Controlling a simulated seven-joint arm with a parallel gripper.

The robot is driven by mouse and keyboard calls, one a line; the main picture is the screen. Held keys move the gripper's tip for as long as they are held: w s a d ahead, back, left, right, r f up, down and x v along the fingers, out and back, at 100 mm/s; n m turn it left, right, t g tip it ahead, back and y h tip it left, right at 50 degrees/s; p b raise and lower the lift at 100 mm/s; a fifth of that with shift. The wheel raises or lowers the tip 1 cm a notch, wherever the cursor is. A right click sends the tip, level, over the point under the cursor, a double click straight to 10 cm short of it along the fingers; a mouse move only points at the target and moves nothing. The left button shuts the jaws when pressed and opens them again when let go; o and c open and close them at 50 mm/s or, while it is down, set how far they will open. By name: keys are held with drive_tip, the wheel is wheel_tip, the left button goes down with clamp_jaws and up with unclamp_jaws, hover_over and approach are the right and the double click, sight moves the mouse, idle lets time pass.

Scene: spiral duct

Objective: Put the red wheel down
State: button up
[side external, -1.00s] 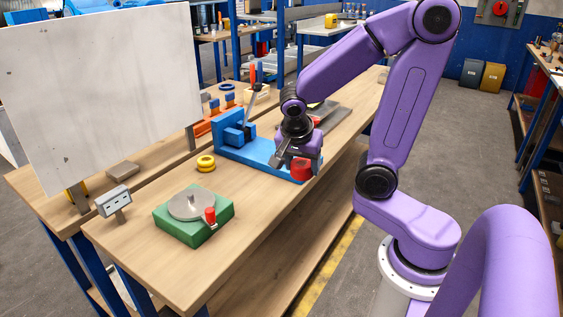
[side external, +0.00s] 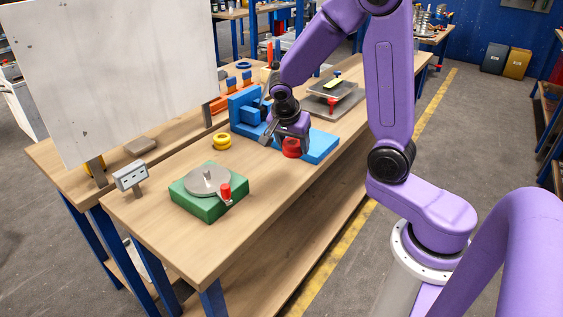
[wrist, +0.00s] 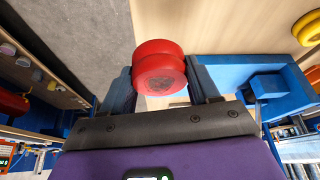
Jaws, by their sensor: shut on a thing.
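The red wheel (side external: 291,148) is a short red cylinder with a groove round it. In the wrist view the red wheel (wrist: 160,68) sits between my two dark fingers, near their tips. My gripper (side external: 289,143) is shut on it, at the front edge of the blue fixture (side external: 322,147). In the side view the wheel is low, close to the fixture's base and the wooden bench top; I cannot tell whether it touches either. My fingers partly hide the wheel's sides.
A yellow wheel stack (side external: 221,141) stands left of the fixture. A green block with a grey disc and red knob (side external: 208,206) is nearer the front left. A grey plate (side external: 330,104) with a red-handled part lies behind. The bench (side external: 255,195) is clear in front.

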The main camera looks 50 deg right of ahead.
hover_over(284, 169)
drive_tip(key=a, duration=0.2)
drive_tip(key=f, duration=0.5)
drive_tip(key=shift+s+d+f, duration=0.1)
drive_tip(key=shift+d+f, duration=0.15)
drive_tip(key=shift+f, duration=1.6)
drive_tip(key=shift+f, duration=0.1)
drive_tip(key=o, duration=1.2)
drive_tip(key=shift+o, duration=0.2)
